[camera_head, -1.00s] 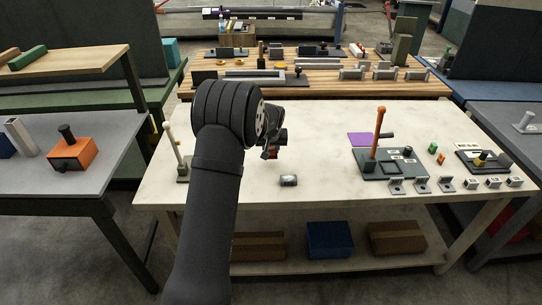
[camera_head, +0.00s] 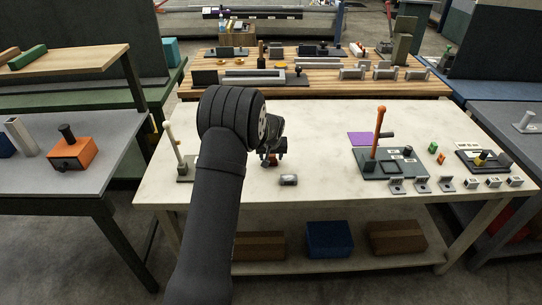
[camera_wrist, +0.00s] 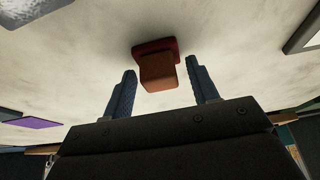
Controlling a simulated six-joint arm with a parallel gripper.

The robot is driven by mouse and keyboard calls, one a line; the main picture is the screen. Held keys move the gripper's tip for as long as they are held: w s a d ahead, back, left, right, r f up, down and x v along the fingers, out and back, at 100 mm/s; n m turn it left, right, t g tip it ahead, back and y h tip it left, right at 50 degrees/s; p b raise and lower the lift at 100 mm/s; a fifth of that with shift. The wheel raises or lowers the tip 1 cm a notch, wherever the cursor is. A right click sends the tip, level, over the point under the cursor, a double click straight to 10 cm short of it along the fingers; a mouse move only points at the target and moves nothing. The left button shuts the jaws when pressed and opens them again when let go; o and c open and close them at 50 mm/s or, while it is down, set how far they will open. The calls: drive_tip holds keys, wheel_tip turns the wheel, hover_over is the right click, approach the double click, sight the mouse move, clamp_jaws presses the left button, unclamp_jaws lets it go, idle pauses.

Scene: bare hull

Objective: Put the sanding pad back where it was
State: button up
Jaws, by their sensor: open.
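The sanding pad appears in the wrist view as an orange-brown block (camera_wrist: 158,74) on a dark red base, against the pale worktop. My gripper (camera_wrist: 160,66) is open, with one blue-grey finger on each side of the block and a visible gap to both. In the head view my gripper (camera_head: 271,152) is low over the left half of the white table (camera_head: 322,122). A small orange patch shows below it there, and my arm hides part of that area.
A post with a white knob (camera_head: 169,135) stands left. A dark plate with an orange lever (camera_head: 378,135), a purple sheet (camera_head: 360,139) and several small blocks fill the right. The middle is clear.

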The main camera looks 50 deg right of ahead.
drive_tip(key=v, duration=1.2)
drive_tip(key=shift+r, duration=0.15)
drive_tip(key=x, duration=1.2)
drive_tip(key=shift+r, duration=1.05)
